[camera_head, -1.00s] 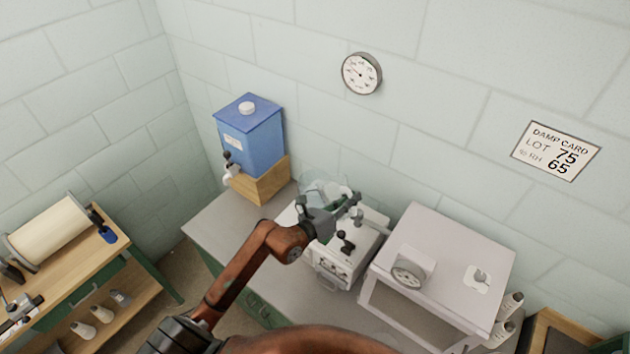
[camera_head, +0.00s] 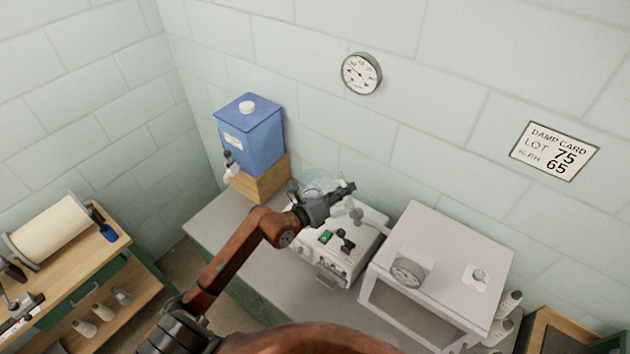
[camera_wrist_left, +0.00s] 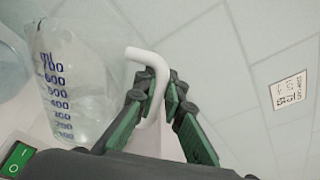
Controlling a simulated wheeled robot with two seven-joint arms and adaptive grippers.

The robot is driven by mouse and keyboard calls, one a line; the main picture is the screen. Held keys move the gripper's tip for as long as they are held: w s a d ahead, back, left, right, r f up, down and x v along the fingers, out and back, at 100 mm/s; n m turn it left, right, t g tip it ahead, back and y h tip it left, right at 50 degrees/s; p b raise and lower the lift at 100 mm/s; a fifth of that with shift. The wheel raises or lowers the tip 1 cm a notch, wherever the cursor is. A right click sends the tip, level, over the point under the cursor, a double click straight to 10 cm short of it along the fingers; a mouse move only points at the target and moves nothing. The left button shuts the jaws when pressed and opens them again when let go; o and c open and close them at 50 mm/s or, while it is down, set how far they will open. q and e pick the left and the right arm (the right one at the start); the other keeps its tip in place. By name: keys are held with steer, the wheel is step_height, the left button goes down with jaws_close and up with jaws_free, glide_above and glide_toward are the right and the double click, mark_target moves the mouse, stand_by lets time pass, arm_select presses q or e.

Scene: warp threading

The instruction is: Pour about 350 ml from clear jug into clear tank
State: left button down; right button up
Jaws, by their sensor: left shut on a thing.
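The clear jug (camera_wrist_left: 75,90) with blue volume marks fills the left of the left wrist view. Its liquid level is hard to read. My left gripper (camera_wrist_left: 155,105) is shut around a white bent bar beside the jug, which looks like its handle. In the head view my left gripper (camera_head: 345,190) is above the white machine, and the jug (camera_head: 318,186) shows faintly behind it. A clear rounded edge (camera_wrist_left: 10,72) stands at the far left of the wrist view; I cannot tell whether it is the tank. My right gripper is not in view.
The white machine (camera_head: 350,260) has a green switch (camera_head: 326,237) and black knobs. A blue container (camera_head: 250,135) with a tap stands on a wooden block (camera_head: 262,182) to the left. A pale stand (camera_head: 440,250) with a dial is close on the right. The wall is behind.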

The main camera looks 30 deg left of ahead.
arm_select(q)
steer(key=shift+w+a+r, duration=0.1)
steer(key=shift+r, duration=0.3)
steer(key=shift+a+n, duration=0.1)
steer(key=shift+n, duration=0.2)
steer(key=shift+w+a+r+n, duration=0.15)
steer(key=shift+w+a+n, duration=0.15)
steer(key=shift+a+n, duration=0.2)
stand_by(1.1)
steer(key=shift+w+a+r+n+g+h, duration=0.25)
steer(key=shift+w+a+r+n+g, duration=0.1)
steer(key=shift+a+r+n, duration=0.3)
steer(key=shift+w+a+r+n+g+h, duration=0.25)
steer(key=shift+w+a+r+n, duration=0.1)
steer(key=shift+a+r+n, duration=0.3)
stand_by(4.5)
